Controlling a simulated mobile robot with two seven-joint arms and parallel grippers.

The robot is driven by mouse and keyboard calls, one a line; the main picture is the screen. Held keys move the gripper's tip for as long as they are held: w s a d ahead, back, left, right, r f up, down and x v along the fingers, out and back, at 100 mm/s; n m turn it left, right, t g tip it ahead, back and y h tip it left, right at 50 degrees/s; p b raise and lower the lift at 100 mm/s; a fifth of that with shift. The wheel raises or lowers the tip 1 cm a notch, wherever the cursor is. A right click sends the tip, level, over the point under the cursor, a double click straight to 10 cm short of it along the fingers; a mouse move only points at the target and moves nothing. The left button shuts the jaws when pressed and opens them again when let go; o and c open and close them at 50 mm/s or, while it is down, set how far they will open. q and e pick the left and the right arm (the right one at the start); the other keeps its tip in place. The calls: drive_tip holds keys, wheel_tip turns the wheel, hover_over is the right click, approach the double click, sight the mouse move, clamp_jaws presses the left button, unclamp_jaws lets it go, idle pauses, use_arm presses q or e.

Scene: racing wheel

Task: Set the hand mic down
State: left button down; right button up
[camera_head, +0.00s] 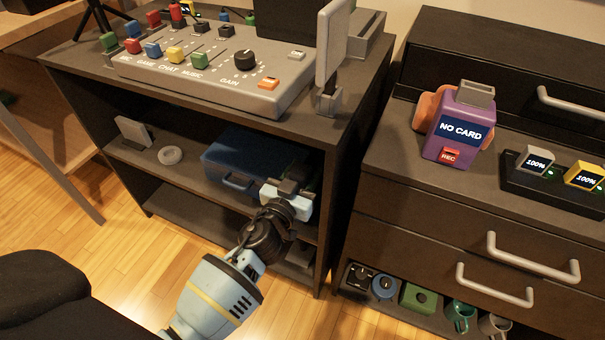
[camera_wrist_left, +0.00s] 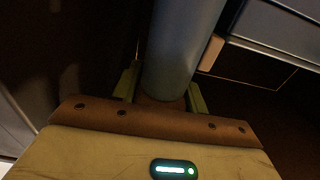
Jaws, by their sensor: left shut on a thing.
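My left gripper (camera_head: 293,186) reaches into the shelf of the dark cabinet, at the right end of the blue case. In the left wrist view, the gripper (camera_wrist_left: 164,92) is shut on the hand mic (camera_wrist_left: 182,45), a smooth blue-grey cylinder between its two green finger pads. The mic points away from the palm; its far end is out of the frame. In the head view the mic cannot be made out clearly among the dark parts at the gripper. Whether it touches the shelf cannot be told. My right gripper is not in view.
A mixer (camera_head: 205,75) sits on top. A drawer unit (camera_head: 430,215) with a purple card recorder (camera_head: 457,128) stands to the right.

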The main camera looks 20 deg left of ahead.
use_arm(q)
drive_tip(key=shift+r, duration=0.1)
drive_tip(key=c, duration=1.2)
unclamp_jaws()
drive_tip(key=shift+f, duration=0.25)
drive_tip(key=o, duration=0.4)
drive_tip(key=shift+o, duration=0.2)
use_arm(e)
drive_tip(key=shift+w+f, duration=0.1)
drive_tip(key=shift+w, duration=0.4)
